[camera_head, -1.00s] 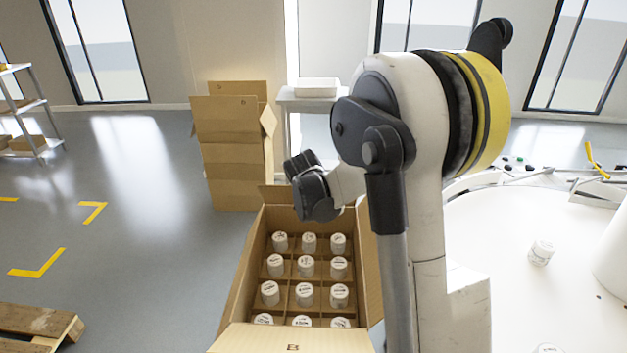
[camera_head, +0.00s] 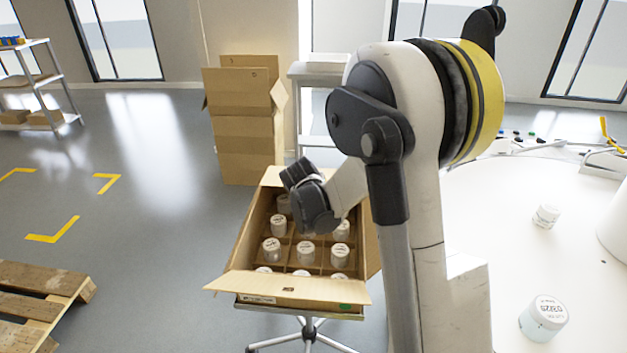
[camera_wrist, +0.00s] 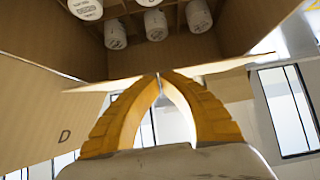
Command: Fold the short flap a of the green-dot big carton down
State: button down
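The open big carton (camera_head: 240,245) stands on a stand in the head view, with a green dot (camera_head: 345,306) on its near face. White-lidded jars (camera_head: 305,252) sit in its divided inside. The near short flap (camera_head: 290,286) sticks outward, and the far short flap (camera_head: 270,177) is partly hidden by my wrist. In the wrist view, a short flap (camera_wrist: 215,66) crosses the picture edge-on below the jars. My gripper (camera_wrist: 158,75) has its yellow fingertips together at that flap's edge; no hold on it is clear. A side flap (camera_wrist: 65,120) is marked D.
Stacked cartons (camera_head: 246,125) and a shelf table (camera_head: 318,72) stand behind the carton. A round white table (camera_head: 490,240) with jars is at right. A wooden pallet (camera_head: 40,290) lies at lower left.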

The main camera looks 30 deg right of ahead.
jog(key=shift+s+a+f+b, duration=0.1)
jog(key=shift+f+b, duration=0.2)
jog(key=shift+f, duration=0.4)
